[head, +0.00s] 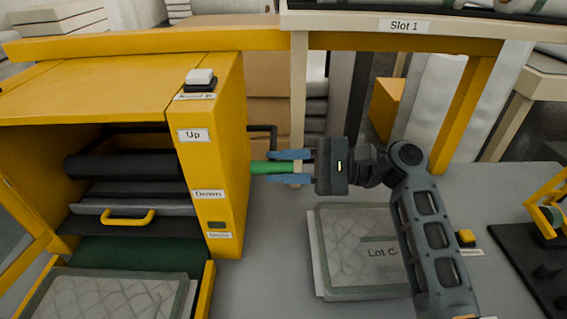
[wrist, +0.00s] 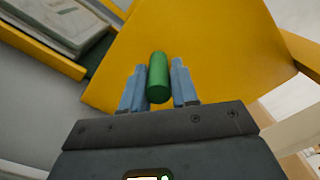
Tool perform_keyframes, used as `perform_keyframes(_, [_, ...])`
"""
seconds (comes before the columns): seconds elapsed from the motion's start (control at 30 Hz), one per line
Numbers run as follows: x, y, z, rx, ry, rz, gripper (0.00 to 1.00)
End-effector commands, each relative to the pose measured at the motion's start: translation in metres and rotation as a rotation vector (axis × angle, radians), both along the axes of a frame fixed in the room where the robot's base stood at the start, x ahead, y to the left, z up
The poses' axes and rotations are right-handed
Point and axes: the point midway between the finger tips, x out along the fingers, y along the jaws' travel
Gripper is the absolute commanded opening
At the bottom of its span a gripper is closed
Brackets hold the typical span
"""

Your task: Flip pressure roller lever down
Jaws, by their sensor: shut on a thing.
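The pressure roller lever has a green handle (head: 270,168) that sticks out from the right side of the yellow machine (head: 228,110). The handle sits at a height between the "Up" label (head: 194,134) and the "Down" label (head: 208,194). My gripper (head: 288,168) has its blue fingers on either side of the green handle and is shut on it. In the wrist view the green handle (wrist: 159,78) lies between the two fingers, in front of the yellow side panel (wrist: 205,50). The lever's slot or pivot is hidden.
Dark rollers (head: 115,165) and a yellow-handled tray (head: 128,217) sit inside the machine. A quilted pad labelled "Lot C" (head: 350,245) lies on the grey table below my arm. A black stand with a yellow frame (head: 540,250) is at right. A yellow beam (head: 270,40) crosses above.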

Motion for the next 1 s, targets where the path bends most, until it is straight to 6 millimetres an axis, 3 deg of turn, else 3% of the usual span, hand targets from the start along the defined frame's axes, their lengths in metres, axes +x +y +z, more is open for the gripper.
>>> perform_keyframes(0.03, [-0.001,0.001,-0.009,-0.010,0.016,0.001,0.00])
perform_keyframes(0.1, [-0.001,0.001,-0.010,-0.011,0.017,0.000,0.00])
perform_keyframes(0.13, [-0.001,0.001,-0.010,-0.012,0.017,0.001,0.32])
perform_keyframes(0.33, [-0.001,0.000,-0.010,-0.010,0.016,0.000,0.51])
perform_keyframes(0.73, [0.000,-0.003,-0.006,-0.005,0.009,-0.002,0.52])
perform_keyframes(1.0, [-0.001,-0.042,-0.007,-0.005,0.009,-0.005,0.52])
